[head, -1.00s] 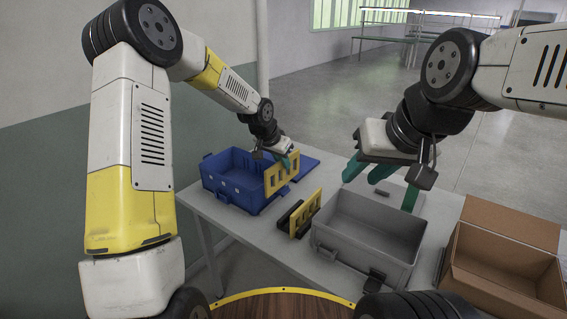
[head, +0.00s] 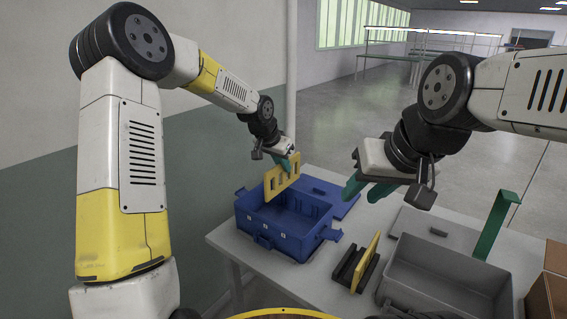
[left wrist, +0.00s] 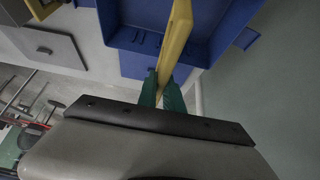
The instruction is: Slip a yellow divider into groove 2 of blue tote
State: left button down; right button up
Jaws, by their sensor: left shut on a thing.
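My left gripper (head: 289,160) is shut on a yellow divider (head: 281,178) with slots, holding it by its upper right end. The divider stands on edge over the back left part of the blue tote (head: 277,239), and it looks raised; whether its lower edge enters the tote cannot be told. The left wrist view shows the divider (left wrist: 178,38) between the teal fingers (left wrist: 162,92), with the blue tote (left wrist: 125,38) beyond. The tote's grooves are partly visible; which one lies under the divider is unclear. My right gripper (head: 362,194) is open and empty, above the table.
A second yellow divider (head: 367,258) stands in a black rack (head: 346,266). A grey tote (head: 440,285), a grey lid (head: 440,234) and a green upright piece (head: 496,226) are to the right. A blue lid (head: 328,196) lies behind the blue tote. A cardboard box (head: 552,293) is far right.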

aim_at(285, 181)
pick_arm(q)
jog(key=shift+f, duration=2.55)
notch_tip(285, 181, down, 9)
jog(key=shift+r, duration=0.15)
dwell(3.4)
jog(key=c, duration=1.4)
grip_release()
jog(key=c, duration=0.3)
jog(key=shift+r, duration=0.1)
